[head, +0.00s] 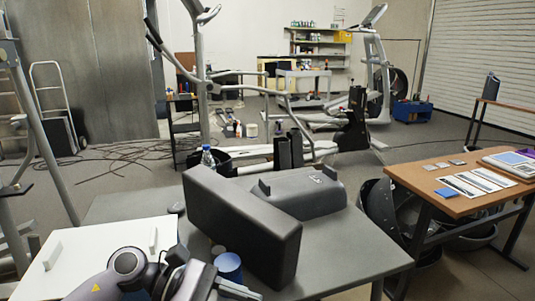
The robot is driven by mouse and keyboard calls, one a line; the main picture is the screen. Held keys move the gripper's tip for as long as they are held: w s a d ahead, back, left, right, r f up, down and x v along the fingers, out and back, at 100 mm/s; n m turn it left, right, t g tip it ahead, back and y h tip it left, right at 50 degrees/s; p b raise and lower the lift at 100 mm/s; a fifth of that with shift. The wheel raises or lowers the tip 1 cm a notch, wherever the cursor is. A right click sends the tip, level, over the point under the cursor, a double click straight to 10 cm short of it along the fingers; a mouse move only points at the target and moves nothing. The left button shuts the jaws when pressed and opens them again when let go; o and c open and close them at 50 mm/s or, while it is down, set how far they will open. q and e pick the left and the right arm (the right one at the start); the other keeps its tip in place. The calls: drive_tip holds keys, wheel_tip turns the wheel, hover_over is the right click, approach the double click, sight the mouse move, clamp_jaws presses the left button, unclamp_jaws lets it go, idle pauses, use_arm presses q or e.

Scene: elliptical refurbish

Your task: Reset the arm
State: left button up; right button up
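My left arm (128,268) comes in at the bottom left, low over the front edge of the white surface. Its gripper end (222,288) is at the bottom edge of the head view, just in front of a blue cup (229,266). The gripper is partly cut off, and I cannot tell how far apart its fingers are or whether it touches the cup. Nothing held shows clearly in it. My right arm and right gripper are not in view.
A grey table (350,255) bears a long dark block (240,225) and a grey housing (305,195). A white surface (95,245) adjoins at left. A wooden table (440,195) with papers stands right. An elliptical trainer (205,90) and floor cables (105,160) lie beyond.

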use_arm(q)
drive_tip(key=s+a+f+m+t+y+p, duration=0.3)
drive_tip(key=a+f+m+t+y, duration=0.85)
drive_tip(key=m+t, duration=0.9)
drive_tip(key=s+a+f+n+g, duration=0.4)
drive_tip(key=s+f+n+g, duration=0.1)
drive_tip(key=s+f+g, duration=0.3)
wheel_tip(320, 180, down, 2)
drive_tip(key=shift+s+a+f+y+p, duration=0.2)
drive_tip(key=shift+s+y+p, duration=0.15)
drive_tip(key=shift+s, duration=0.45)
